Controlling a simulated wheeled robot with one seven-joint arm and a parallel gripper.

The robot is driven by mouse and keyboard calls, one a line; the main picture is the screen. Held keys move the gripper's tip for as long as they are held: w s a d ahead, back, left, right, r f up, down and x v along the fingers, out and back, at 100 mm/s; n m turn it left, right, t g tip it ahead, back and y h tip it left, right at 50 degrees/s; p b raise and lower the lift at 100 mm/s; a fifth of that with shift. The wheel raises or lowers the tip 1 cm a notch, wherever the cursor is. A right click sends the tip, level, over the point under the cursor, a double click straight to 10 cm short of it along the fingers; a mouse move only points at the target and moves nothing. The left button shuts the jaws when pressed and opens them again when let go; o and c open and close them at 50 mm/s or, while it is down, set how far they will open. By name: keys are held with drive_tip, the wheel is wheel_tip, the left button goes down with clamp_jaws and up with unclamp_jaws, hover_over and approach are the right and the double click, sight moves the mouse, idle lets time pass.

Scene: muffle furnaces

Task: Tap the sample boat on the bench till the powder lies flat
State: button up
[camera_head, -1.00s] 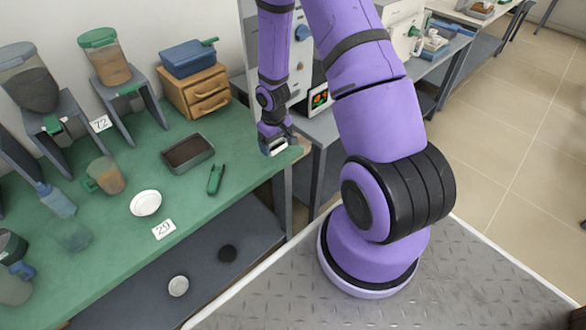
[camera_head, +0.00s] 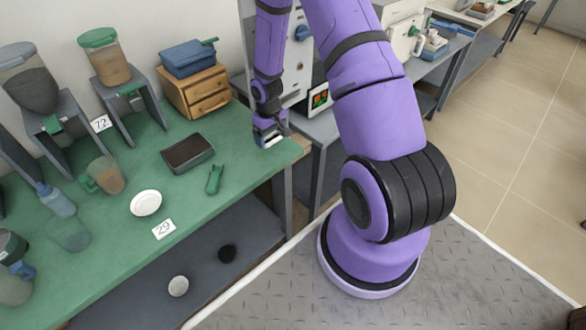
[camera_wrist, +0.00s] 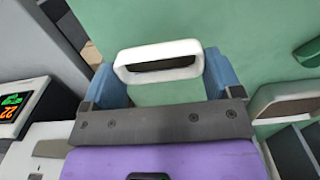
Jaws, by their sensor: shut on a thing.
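My gripper (camera_head: 268,141) is at the right end of the green bench (camera_head: 120,175), near its edge. In the wrist view its two blue fingers (camera_wrist: 163,78) are shut on the sample boat (camera_wrist: 158,50), a white oblong dish with rounded ends. Dark powder (camera_wrist: 162,65) shows as a strip inside it; I cannot tell whether its surface is flat. In the head view the boat is small and mostly hidden by the gripper. I cannot tell whether it touches the bench.
A dark-filled tray (camera_head: 188,153) and a green tool (camera_head: 215,179) lie left of my gripper. Wooden drawers (camera_head: 200,92) stand behind. Bare bench lies around the gripper.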

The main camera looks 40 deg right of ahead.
wheel_tip(320, 180, down, 3)
drive_tip(key=shift+f, duration=0.1)
drive_tip(key=shift+r, duration=0.2)
drive_tip(key=shift+c, duration=0.4)
drive_tip(key=shift+r, duration=0.15)
drive_tip(key=shift+r, duration=1.5)
